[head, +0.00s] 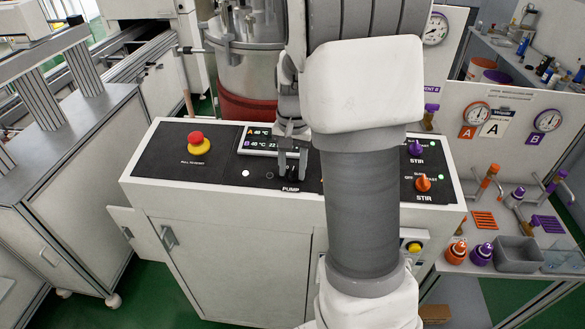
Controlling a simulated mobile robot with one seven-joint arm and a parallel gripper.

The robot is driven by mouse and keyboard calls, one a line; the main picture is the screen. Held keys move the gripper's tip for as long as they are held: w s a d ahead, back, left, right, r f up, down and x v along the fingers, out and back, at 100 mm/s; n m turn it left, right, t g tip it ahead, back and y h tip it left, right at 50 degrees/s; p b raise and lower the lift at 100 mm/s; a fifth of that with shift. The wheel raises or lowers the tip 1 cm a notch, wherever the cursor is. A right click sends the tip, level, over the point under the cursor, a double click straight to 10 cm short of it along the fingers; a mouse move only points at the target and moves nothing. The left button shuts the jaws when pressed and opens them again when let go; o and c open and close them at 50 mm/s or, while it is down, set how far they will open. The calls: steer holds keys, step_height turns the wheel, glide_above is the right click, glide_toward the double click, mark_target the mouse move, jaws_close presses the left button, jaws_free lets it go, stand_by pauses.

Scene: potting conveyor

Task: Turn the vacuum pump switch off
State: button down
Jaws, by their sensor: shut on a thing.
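The vacuum pump switch (293,176) is a small dark knob on the black top panel of the white control console (230,205), just above the label "PUMP". My gripper (291,172) comes down on it from above and is shut on it. The fingers cover most of the switch, so I cannot tell which way it points. My arm hides the panel to the right of the switch.
A red emergency button (197,140) on a yellow base sits left on the panel. A display (262,142) is behind the gripper. Purple (416,147) and orange (424,183) stir knobs are right of my arm. A steel vessel (248,65) stands behind.

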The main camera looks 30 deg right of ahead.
mark_target(286, 178)
steer(key=n, duration=0.3)
steer(key=shift+n, duration=0.3)
steer(key=shift+n+h+b, duration=0.35)
steer(key=shift+n+h, duration=0.05)
steer(key=shift+n, duration=1.5)
steer(key=shift+c, duration=2.2)
jaws_free()
steer(key=shift+r, duration=0.15)
step_height(286, 178, up, 17)
steer(key=a, duration=0.1)
steer(key=shift+a, duration=0.25)
